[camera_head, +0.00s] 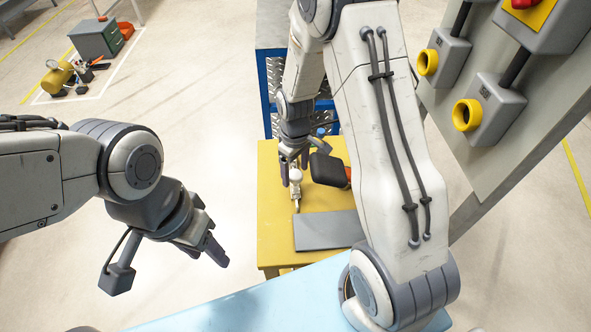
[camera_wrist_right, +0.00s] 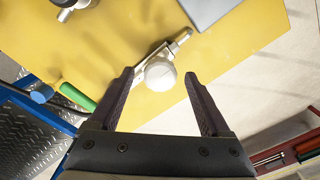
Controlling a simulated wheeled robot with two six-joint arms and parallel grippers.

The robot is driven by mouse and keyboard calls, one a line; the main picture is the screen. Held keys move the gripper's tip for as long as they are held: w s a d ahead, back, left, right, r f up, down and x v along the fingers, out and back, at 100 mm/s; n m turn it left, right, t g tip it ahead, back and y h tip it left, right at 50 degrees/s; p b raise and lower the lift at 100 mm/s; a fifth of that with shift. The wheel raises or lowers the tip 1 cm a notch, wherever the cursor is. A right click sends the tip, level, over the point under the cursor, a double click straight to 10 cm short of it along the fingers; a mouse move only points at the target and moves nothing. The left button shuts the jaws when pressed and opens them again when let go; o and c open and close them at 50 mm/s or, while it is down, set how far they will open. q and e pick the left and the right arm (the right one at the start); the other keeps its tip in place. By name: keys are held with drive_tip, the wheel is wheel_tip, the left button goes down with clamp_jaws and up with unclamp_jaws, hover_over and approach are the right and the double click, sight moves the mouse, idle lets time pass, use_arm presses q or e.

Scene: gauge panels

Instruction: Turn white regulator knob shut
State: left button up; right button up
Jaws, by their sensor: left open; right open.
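The white regulator knob (camera_wrist_right: 160,75) is round and sits on a metal fitting with a short pipe stub, over the yellow tabletop (camera_wrist_right: 235,45). In the head view the knob (camera_head: 296,176) shows small, just below my right gripper (camera_head: 293,163). In the right wrist view my right gripper (camera_wrist_right: 159,82) is open, with the knob between and slightly ahead of its fingertips and gaps on both sides. My left gripper (camera_head: 206,243) is open and empty over the floor, left of the yellow table (camera_head: 275,225).
A grey plate (camera_head: 330,230) lies on the yellow table. A green-handled tool (camera_wrist_right: 77,97) is near the table edge. A blue shelf unit (camera_head: 268,85) stands behind. A panel with yellow-ringed fittings (camera_head: 467,115) rises at right.

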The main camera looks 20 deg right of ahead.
sight(295, 174)
wheel_tip(295, 174, up, 10)
drive_tip(key=shift+r+b, duration=0.2)
drive_tip(key=shift+b, duration=0.15)
idle(0.4)
drive_tip(key=s+a+r, duration=0.4)
drive_tip(key=s+a, duration=0.4)
drive_tip(key=a, duration=0.1)
drive_tip(key=s+a+r+n, duration=0.1)
drive_tip(key=s+a, duration=0.1)
drive_tip(key=s, duration=0.5)
drive_tip(key=s+a+r+y, duration=0.1)
drive_tip(key=s+a, duration=0.2)
drive_tip(key=s, duration=0.5)
drive_tip(key=shift+r+n, duration=0.35)
drive_tip(key=shift+n, duration=0.05)
drive_tip(key=shift+d, duration=0.1)
